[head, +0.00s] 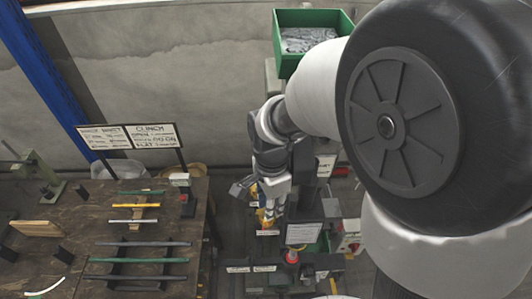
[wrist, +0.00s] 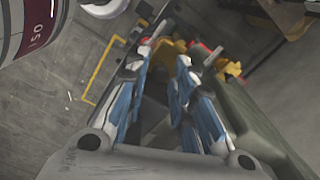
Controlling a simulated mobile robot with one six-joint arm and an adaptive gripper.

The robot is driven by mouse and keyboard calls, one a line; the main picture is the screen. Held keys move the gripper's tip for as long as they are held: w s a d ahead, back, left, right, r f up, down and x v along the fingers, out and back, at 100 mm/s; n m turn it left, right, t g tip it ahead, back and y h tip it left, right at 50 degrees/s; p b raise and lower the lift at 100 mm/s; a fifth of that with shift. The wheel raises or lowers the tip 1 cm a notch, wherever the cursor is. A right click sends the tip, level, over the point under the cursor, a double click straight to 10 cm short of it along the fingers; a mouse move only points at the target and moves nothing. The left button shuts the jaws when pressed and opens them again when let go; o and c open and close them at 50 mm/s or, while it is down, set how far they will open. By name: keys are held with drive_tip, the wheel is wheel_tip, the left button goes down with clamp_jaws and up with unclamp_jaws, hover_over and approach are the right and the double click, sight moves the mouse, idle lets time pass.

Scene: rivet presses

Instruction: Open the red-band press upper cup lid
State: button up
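My gripper (head: 268,212) points down among the presses in the middle of the head view. In the wrist view my gripper (wrist: 168,55) has its two blue-padded fingers apart with a narrow gap between the tips. A yellow part (wrist: 172,48) shows at or just beyond the tips; I cannot tell whether they touch it. A pale cylinder with a dark red band (wrist: 35,30) and the marking "150" is at the upper left of the wrist view, apart from the fingers. I cannot make out the upper cup lid in either view.
A green body (wrist: 255,130) runs close along the right finger in the wrist view, with a second yellow part (wrist: 230,68) near its end. In the head view a green bin (head: 282,52) of grey pieces is above, and a wooden bench (head: 60,215) with rods is at left.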

drive_tip(key=shift+c, duration=0.4)
clamp_jaws()
